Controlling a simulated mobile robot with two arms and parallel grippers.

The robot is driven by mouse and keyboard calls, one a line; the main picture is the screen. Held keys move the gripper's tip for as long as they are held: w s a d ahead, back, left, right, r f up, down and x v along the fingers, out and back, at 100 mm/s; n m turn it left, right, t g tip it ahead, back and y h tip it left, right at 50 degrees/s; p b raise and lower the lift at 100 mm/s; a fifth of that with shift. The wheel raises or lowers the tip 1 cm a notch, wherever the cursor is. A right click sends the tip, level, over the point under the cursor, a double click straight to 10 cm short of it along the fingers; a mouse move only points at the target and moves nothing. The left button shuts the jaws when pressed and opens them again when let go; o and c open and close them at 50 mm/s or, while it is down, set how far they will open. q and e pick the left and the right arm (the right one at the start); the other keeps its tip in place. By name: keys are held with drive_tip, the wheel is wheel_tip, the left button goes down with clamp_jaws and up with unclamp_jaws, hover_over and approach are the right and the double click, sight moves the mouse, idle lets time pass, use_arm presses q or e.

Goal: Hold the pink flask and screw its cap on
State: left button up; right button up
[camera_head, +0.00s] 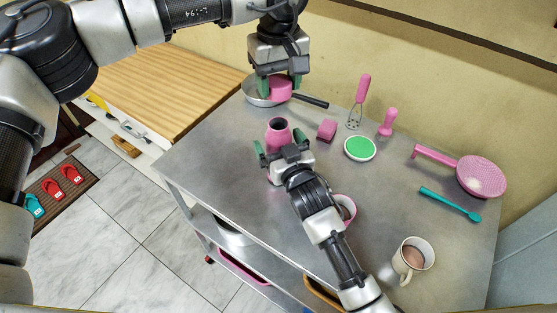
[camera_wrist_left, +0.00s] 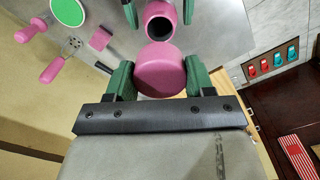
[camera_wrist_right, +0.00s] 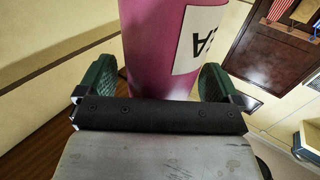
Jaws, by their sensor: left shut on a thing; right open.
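The pink flask (camera_head: 278,127) stands upright on the grey metal table, its dark open mouth facing up. My right gripper (camera_head: 280,147) is open, with its green fingers on either side of the flask. In the right wrist view the flask (camera_wrist_right: 150,50), with a white label, lies between the fingers, with a gap at the right finger. My left gripper (camera_head: 279,84) is shut on the round pink cap (camera_head: 280,90), held above and behind the flask. In the left wrist view the cap (camera_wrist_left: 161,72) sits between the green fingers, and the flask's mouth (camera_wrist_left: 159,27) shows beyond it.
A pan (camera_head: 257,97) stands behind. Right of the flask are a pink block (camera_head: 327,129), a green-topped round dish (camera_head: 360,148) and pink-handled utensils (camera_head: 363,88). Farther right are a pink strainer (camera_head: 482,176), a teal brush (camera_head: 450,203) and a mug (camera_head: 411,258). A pink-rimmed item (camera_head: 347,208) is partly hidden by my right arm.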

drive_tip(key=shift+c, duration=0.3)
drive_tip(key=c, duration=1.3)
use_arm(q)
hover_over(278, 124)
drive_tip(key=shift+f, duration=2.45)
drive_tip(key=shift+f, duration=0.1)
drive_tip(key=shift+f, duration=0.8)
drive_tip(key=shift+f, duration=0.6)
